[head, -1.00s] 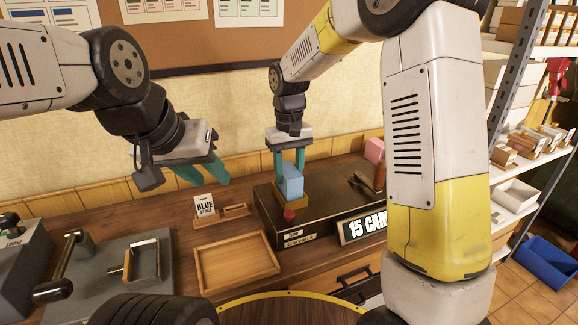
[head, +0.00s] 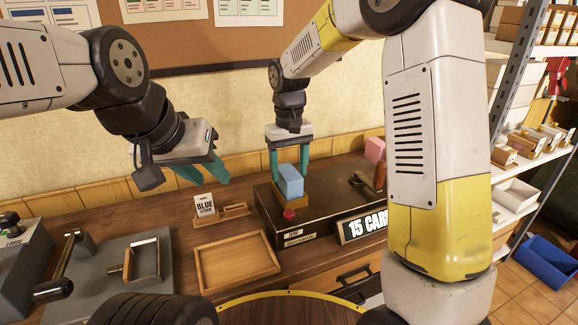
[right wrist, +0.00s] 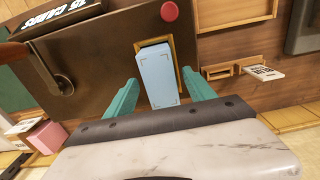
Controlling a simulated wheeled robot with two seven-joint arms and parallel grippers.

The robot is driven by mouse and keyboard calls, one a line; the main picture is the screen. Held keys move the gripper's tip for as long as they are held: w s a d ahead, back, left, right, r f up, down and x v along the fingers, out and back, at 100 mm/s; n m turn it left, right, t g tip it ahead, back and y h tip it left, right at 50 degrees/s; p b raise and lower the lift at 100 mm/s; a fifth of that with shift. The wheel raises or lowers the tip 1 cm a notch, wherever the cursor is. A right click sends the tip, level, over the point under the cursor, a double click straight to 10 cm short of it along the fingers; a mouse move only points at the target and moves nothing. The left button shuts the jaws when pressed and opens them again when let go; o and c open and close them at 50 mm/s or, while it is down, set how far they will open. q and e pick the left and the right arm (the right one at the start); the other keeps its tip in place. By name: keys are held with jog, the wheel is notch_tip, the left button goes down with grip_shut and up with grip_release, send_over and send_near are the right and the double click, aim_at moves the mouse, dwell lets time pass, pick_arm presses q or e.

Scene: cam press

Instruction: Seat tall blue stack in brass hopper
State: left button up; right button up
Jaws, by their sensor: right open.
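The tall blue stack (head: 290,182) stands upright in the brass hopper (head: 293,205) on the dark press box. The right wrist view shows the blue stack (right wrist: 158,78) inside the brass rim (right wrist: 178,65). My right gripper (head: 288,173) is open, its teal fingers on either side of the stack. In the right wrist view there is a gap between each finger and the stack. The stack's lower end is hidden inside the hopper. My left gripper (head: 205,176) is open and empty, held above the table at the left.
An empty wooden tray (head: 237,263) lies in front of the "BLUE STOCK" card (head: 204,206). A red button (head: 289,215) is on the press box near the hopper. A dark lever (head: 362,185) and pink block (head: 375,150) are to the right.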

notch_tip(320, 180, up, 11)
jog(key=s+d+r+m+t+y, duration=0.1)
jog(key=s+d+r, duration=0.2)
jog(key=s+d, duration=0.3)
jog(key=s+d+f+m+t, duration=0.1)
jog(key=s+d+t, duration=0.1)
jog(key=s+d, duration=0.2)
jog(key=s+d+m+t+y, duration=0.1)
jog(key=s+d+m+t, duration=0.1)
jog(key=s, duration=0.9)
jog(key=shift+d+f+t, duration=0.4)
jog(key=shift+d+t, duration=0.2)
jog(key=shift+d, duration=0.5)
jog(key=shift+s, duration=0.1)
jog(key=shift+c, duration=0.4)
